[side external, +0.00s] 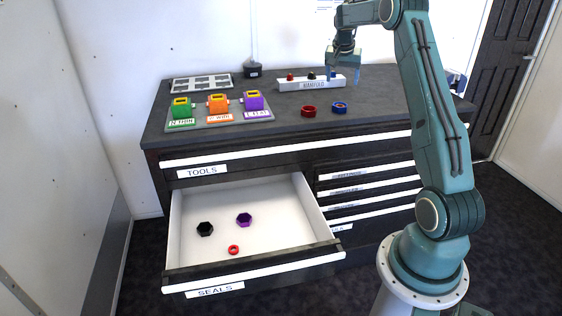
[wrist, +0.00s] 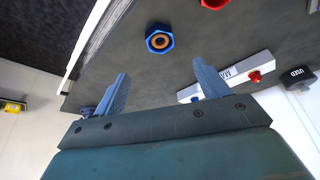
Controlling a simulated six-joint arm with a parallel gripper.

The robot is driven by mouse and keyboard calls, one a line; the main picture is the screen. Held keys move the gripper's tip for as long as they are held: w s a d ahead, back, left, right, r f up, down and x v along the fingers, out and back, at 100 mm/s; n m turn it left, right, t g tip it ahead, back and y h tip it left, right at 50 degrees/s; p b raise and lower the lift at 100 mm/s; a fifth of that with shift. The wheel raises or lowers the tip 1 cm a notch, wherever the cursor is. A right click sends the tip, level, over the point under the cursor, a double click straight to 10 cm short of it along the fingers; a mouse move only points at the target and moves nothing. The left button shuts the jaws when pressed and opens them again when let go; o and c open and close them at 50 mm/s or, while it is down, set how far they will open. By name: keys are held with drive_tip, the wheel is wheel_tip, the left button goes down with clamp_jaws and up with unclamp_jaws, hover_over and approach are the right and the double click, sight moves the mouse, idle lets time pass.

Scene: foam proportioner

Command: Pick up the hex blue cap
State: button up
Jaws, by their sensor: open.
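The hex blue cap (side external: 339,107) lies on the dark bench top, right of a red cap (side external: 308,111). In the wrist view the blue cap (wrist: 153,47) shows an orange-brown ring inside and sits beyond the fingertips, roughly between their lines. My gripper (side external: 344,75) is above the bench, behind and above the blue cap in the side view. In the wrist view my gripper (wrist: 160,75) has its two fingers wide apart with nothing between them.
A white manifold block (side external: 311,84) with small coloured fittings stands close behind the caps. Green, orange and purple blocks sit on a grey tray (side external: 194,121) at left. The open drawer (side external: 200,258) holds black and purple hex parts and a red ring.

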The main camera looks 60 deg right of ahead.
hover_over(340, 105)
drive_tip(key=a, duration=0.3)
drive_tip(key=f, duration=0.7)
drive_tip(key=shift+s+d, duration=0.15)
drive_tip(key=shift+s, duration=0.25)
drive_tip(key=shift+f, duration=0.1)
drive_tip(key=shift+x, duration=2.5)
drive_tip(key=shift+w+d, duration=0.1)
drive_tip(key=shift+d, duration=0.05)
drive_tip(key=shift+c, duration=0.2)
drive_tip(key=c, duration=1.1)
